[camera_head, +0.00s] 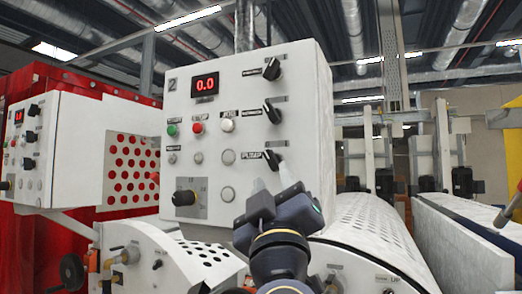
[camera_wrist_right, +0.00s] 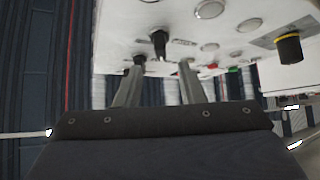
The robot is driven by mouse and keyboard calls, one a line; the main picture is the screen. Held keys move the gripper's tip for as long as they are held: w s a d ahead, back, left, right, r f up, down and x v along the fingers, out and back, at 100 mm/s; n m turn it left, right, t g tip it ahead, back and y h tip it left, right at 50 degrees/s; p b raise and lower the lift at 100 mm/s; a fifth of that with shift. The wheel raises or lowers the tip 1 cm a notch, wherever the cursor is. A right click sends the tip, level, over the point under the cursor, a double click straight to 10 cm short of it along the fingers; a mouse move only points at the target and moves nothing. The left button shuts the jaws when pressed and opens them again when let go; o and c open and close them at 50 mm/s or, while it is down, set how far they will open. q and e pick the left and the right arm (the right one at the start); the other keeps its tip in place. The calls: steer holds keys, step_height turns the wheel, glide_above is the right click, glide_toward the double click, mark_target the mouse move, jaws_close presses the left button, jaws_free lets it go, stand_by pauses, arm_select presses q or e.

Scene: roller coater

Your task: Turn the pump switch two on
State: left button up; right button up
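The white control panel (camera_head: 215,145) marked 2 has a column of three black rotary switches on its right: the top switch (camera_head: 272,68), the middle switch (camera_head: 271,112) and the bottom switch (camera_head: 274,160). Their labels are too small to read surely, so I cannot tell which is pump switch two. My right gripper (camera_head: 272,182) is just below the bottom switch, its fingers apart and pointing up at the panel. In the right wrist view, my right gripper (camera_wrist_right: 160,75) is open and empty, with black switches (camera_wrist_right: 160,42) near and beyond its fingertips. My left gripper is not in view.
A second control box (camera_head: 35,150) stands at the left. A white perforated roller cover (camera_head: 360,235) lies at the lower right.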

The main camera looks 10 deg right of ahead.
mark_target(270, 161)
steer(key=p+x, duration=0.2)
steer(key=x, duration=0.3)
steer(key=shift+w+r, duration=0.15)
steer(key=shift+w, duration=0.25)
jaws_close()
